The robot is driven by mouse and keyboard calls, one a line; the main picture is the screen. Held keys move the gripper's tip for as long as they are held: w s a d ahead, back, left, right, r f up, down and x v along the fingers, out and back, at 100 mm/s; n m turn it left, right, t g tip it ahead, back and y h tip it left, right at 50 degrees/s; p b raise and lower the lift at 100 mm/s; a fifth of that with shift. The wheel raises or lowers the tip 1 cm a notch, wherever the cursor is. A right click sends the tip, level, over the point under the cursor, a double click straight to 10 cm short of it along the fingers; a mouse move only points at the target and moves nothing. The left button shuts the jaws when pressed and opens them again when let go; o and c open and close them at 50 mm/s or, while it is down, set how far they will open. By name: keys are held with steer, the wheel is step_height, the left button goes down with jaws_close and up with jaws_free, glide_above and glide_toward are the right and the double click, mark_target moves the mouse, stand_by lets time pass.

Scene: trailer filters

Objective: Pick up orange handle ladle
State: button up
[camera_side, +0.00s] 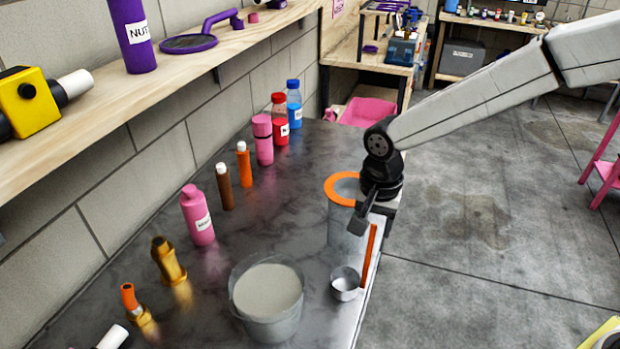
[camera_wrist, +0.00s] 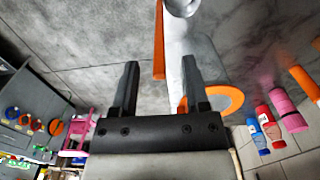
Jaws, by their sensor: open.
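The ladle has a small metal cup (camera_side: 345,283) and a long straight orange handle (camera_side: 370,258). In the side view it is near the table's right edge, with the handle rising from beside the cup. In the wrist view the handle (camera_wrist: 159,42) points toward the gap between my fingers, and the cup (camera_wrist: 182,5) is at the top edge. My gripper (camera_side: 368,212) is just above the handle's top end in the side view. In the wrist view my gripper (camera_wrist: 160,76) has its fingers wide apart, with nothing held between them.
A clear container with an orange rim (camera_side: 336,184) stands close beside my gripper. A bucket of pale material (camera_side: 268,292) stands left of the ladle cup. Several bottles, including a pink one (camera_side: 198,216), line the wall side. Open floor lies right of the table.

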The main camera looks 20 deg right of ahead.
mark_target(371, 240)
steer(key=shift+f, duration=2.2)
jaws_close()
